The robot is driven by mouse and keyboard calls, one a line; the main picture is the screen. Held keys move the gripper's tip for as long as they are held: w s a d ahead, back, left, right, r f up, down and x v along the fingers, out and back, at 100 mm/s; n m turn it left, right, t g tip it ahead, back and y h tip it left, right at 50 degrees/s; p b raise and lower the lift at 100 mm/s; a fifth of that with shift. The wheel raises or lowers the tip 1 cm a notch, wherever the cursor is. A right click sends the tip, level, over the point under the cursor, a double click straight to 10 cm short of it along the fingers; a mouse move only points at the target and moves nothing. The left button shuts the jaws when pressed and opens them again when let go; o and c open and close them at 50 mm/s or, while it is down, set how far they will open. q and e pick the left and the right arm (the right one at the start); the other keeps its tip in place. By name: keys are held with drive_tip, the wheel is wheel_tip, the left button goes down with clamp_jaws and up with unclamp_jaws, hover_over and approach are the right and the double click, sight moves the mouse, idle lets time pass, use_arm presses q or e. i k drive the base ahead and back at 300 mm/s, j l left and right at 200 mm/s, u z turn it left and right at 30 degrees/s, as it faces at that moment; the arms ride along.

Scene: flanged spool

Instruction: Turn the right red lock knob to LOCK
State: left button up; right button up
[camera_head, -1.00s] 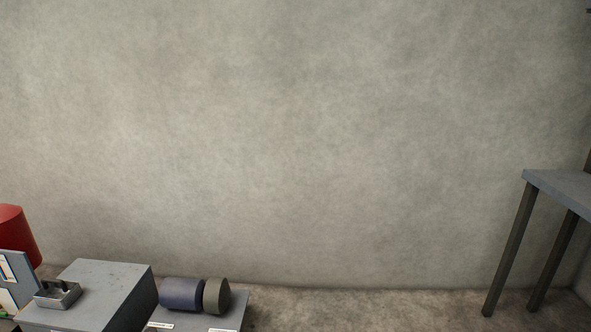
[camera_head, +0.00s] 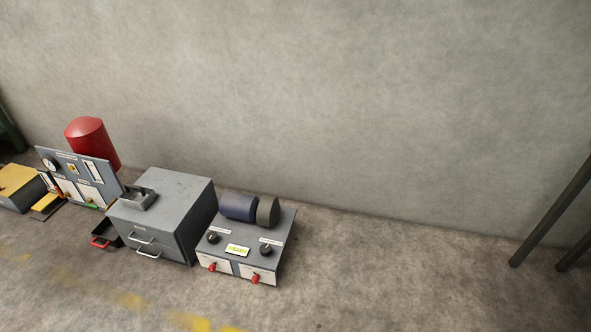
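A low grey control box (camera_head: 222,252) stands on the floor near the middle of the head view. On its front are two small red knobs, a left red knob (camera_head: 212,267) and a right red knob (camera_head: 255,279). The labels by them are too small to read, so I cannot tell the setting of either. Two black dials, a left dial (camera_head: 213,238) and a right dial (camera_head: 266,250), and a lit greenish display (camera_head: 237,250) are on top. A dark blue cylinder (camera_head: 238,206) with a grey end (camera_head: 268,211) lies at its back. Neither gripper shows.
A grey drawer cabinet (camera_head: 180,192) with a metal tray (camera_head: 138,199) on top stands left of the box. Further left are a gauge panel (camera_head: 80,178), a red tank (camera_head: 92,140) and a yellow-topped box (camera_head: 17,182). Floor (camera_head: 400,280) in front and right is clear.

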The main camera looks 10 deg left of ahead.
sight(255, 279)
drive_tip(key=u, duration=0.85)
